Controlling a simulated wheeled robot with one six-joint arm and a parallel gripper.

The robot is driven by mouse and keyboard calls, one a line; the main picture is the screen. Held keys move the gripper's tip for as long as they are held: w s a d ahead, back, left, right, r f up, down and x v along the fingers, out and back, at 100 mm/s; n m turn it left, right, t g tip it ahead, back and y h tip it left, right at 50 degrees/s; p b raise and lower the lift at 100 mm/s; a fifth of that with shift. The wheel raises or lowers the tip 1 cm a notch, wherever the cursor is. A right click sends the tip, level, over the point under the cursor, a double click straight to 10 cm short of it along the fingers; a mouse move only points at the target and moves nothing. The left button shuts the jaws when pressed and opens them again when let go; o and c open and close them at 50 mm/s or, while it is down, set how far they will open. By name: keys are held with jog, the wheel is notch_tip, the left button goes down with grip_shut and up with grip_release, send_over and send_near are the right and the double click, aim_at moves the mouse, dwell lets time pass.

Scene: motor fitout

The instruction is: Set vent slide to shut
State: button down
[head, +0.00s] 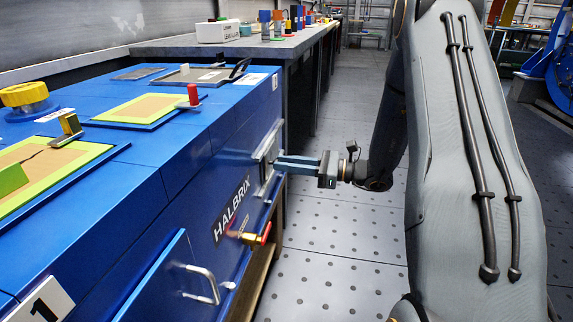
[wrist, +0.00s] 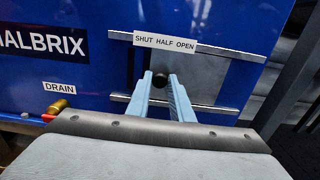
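The vent slide is on the front of the blue cabinet, a silver metal plate (wrist: 220,78) running between two horizontal rails. A label (wrist: 165,42) above it reads SHUT, HALF, OPEN from left to right. Its dark round knob (wrist: 159,81) shows below the label, roughly under HALF. My gripper (wrist: 160,78) is at the slide with its light blue fingers apart, one on each side of the knob. I cannot tell whether the fingers touch it. In the head view my gripper (head: 276,163) reaches the cabinet front from the right, and the knob is hidden.
A drain valve (head: 250,234) with a red handle sticks out below the HALBRIX plate (head: 233,206). A door handle (head: 205,283) is nearer. The blue cabinet top (head: 150,160) carries green-framed panels. The perforated floor (head: 330,250) to the right is clear.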

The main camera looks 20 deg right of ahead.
jog(key=shift+s+a+f+p, duration=0.1)
jog(key=shift+s+a+p, duration=0.35)
jog(key=shift+s+p, duration=0.35)
jog(key=shift+s+a+r+p, duration=0.1)
jog(key=shift+s+a+p, duration=0.4)
jog(key=shift+s+p, duration=0.25)
jog(key=shift+s+a+f+p, duration=0.1)
jog(key=shift+s+a+p, duration=0.35)
jog(key=shift+s+p, duration=0.3)
jog(key=shift+s, duration=0.1)
jog(key=c, duration=1.6)
grip_release()
jog(key=p+v, duration=0.1)
jog(key=v, duration=0.6)
jog(key=shift+s+d, duration=0.2)
jog(key=shift+d, duration=0.15)
